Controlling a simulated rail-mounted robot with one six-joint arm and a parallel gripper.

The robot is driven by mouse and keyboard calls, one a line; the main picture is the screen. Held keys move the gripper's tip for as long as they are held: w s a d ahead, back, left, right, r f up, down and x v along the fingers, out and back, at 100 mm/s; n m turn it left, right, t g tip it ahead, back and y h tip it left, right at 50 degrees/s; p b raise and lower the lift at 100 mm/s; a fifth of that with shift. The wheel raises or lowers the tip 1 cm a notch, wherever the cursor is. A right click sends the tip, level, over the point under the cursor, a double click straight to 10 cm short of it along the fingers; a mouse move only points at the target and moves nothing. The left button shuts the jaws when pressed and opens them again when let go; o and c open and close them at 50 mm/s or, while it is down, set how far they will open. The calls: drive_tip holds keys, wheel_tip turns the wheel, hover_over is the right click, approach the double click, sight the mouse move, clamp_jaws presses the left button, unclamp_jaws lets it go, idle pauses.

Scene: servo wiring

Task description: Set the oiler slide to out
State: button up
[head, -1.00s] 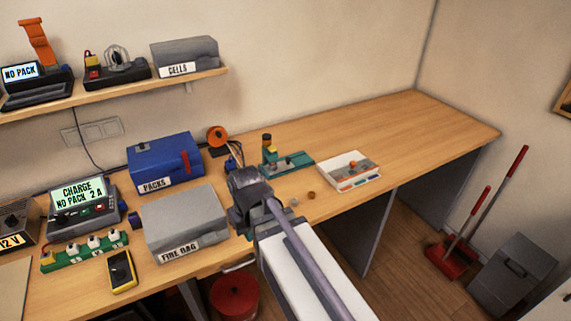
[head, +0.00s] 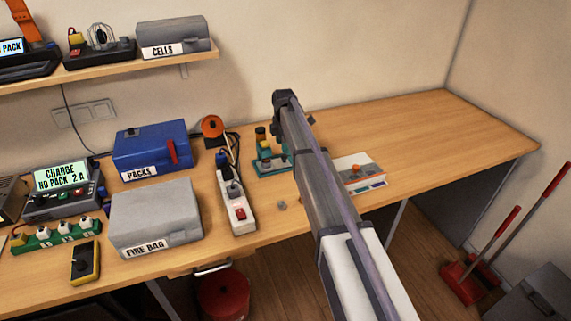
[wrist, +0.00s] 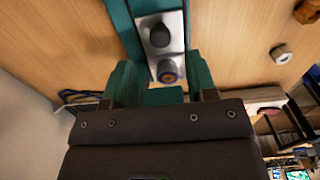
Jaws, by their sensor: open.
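A teal fixture (head: 272,167) with a yellow part and a dark bottle stands on the bench, partly covered by my arm in the head view. My gripper (head: 285,98) is above the bench by the fixture. In the wrist view my gripper (wrist: 163,88) is open, with nothing visibly held.
A white tray (head: 372,183) is right of the fixture, partly behind my arm. A white power strip (head: 240,215) with a red switch lies to its left, near the fire bag box (head: 155,215). A small nut (head: 282,205) lies near the front. The bench's right end is clear.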

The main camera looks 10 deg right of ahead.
sight(284, 155)
wheel_tip(284, 155, down, 6)
drive_tip(key=b, duration=0.4)
drive_tip(key=shift+f, duration=0.2)
drive_tip(key=shift+d+r, duration=0.1)
drive_tip(key=shift+c, duration=0.4)
clamp_jaws()
